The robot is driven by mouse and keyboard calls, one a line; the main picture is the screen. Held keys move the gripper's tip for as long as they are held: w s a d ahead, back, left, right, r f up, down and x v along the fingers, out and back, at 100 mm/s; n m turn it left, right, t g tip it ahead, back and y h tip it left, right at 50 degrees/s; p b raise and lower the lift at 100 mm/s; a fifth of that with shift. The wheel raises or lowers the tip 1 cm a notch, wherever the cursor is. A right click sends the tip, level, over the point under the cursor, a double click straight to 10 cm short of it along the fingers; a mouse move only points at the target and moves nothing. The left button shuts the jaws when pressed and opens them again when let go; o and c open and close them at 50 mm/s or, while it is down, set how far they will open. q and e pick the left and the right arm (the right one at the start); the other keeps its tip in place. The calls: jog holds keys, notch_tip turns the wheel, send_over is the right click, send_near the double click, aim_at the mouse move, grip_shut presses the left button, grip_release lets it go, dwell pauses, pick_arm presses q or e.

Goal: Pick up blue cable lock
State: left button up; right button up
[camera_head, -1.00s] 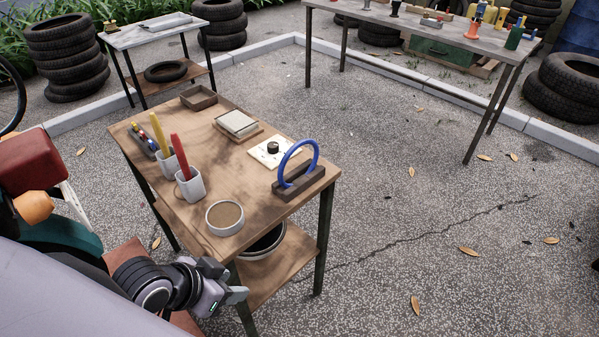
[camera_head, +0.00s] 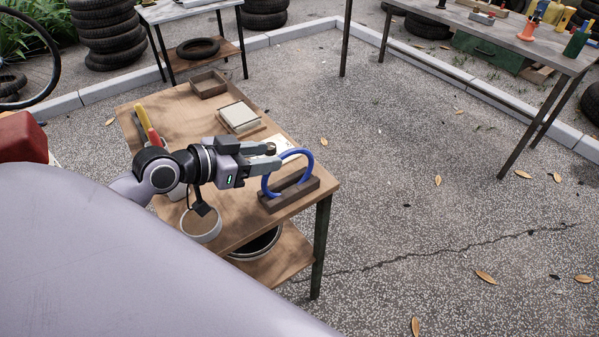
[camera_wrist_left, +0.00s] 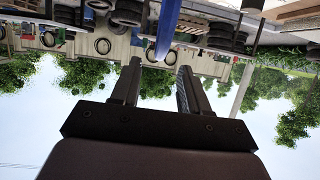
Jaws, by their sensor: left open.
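The blue cable lock (camera_head: 309,164) is a blue ring standing upright in a dark brown slotted block (camera_head: 290,198) at the right front corner of the wooden cart top. My left gripper (camera_head: 276,157) reaches over the cart from the left, open and empty, with its fingertips at the upper part of the ring. In the left wrist view the blue lock (camera_wrist_left: 167,30) is a vertical band in line with the gap between the two open fingers (camera_wrist_left: 157,75). I cannot tell whether the fingers touch it. My right gripper is not in view.
On the cart top (camera_head: 180,105) are a square beige box (camera_head: 238,116), a brown tray (camera_head: 208,84) and a round container (camera_head: 201,226). A red and a yellow handle (camera_head: 147,120) stand behind my arm. A long table (camera_head: 490,30) with tools is at the back right.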

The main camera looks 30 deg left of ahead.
aim_at(288, 154)
pick_arm(q)
jog(key=shift+p+x, duration=0.3)
jog(key=shift+x, duration=3)
grip_shut()
